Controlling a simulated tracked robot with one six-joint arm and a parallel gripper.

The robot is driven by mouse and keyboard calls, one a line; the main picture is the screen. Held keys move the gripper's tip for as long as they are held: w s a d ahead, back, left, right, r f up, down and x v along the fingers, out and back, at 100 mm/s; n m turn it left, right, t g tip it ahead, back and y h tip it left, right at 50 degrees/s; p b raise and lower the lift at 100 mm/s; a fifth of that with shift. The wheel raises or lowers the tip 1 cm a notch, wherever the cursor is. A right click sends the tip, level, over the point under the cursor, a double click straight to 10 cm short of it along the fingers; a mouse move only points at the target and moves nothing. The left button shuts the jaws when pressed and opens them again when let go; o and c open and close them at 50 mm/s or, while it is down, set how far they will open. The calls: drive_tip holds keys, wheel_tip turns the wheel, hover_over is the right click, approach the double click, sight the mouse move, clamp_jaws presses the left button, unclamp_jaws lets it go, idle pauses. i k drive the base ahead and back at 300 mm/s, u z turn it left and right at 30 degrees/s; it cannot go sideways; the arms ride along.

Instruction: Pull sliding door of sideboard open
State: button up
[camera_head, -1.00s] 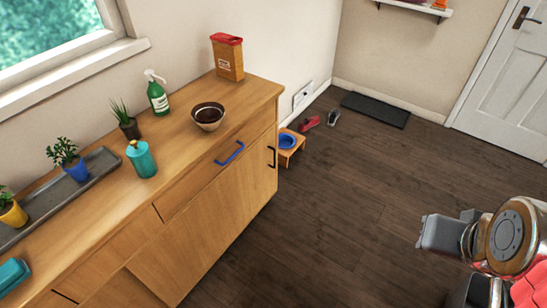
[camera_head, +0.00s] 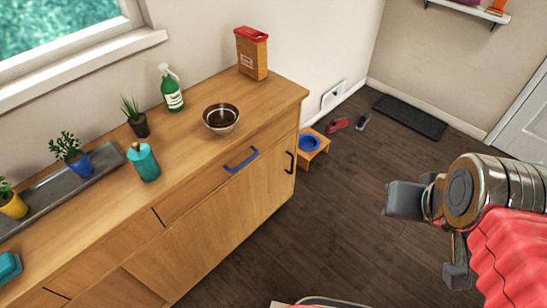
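The wooden sideboard (camera_head: 222,234) stands along the wall at the left, its front facing the lower right. A black handle (camera_head: 290,162) sits upright at the right end of its front, on a large door panel. A blue handle (camera_head: 241,160) is on the drawer front above. The panels look closed; the lower left of the front is cut off by the frame. My gripper (camera_head: 430,236) is at the right, apart from the sideboard, over the floor. Its two grey fingers are spread wide, with nothing between them.
On the sideboard top stand a bowl (camera_head: 221,118), a green spray bottle (camera_head: 171,88), a teal bottle (camera_head: 143,162), a red-lidded box (camera_head: 251,53) and potted plants. A small wooden stand (camera_head: 312,145) with a blue bowl is beyond the sideboard's right end. The floor (camera_head: 345,215) before it is clear.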

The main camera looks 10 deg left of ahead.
sight(177, 259)
drive_tip(key=u, duration=0.4)
drive_tip(key=i, duration=0.6)
drive_tip(key=u, duration=0.7)
drive_tip(key=i, duration=0.6)
drive_tip(key=u, duration=0.25)
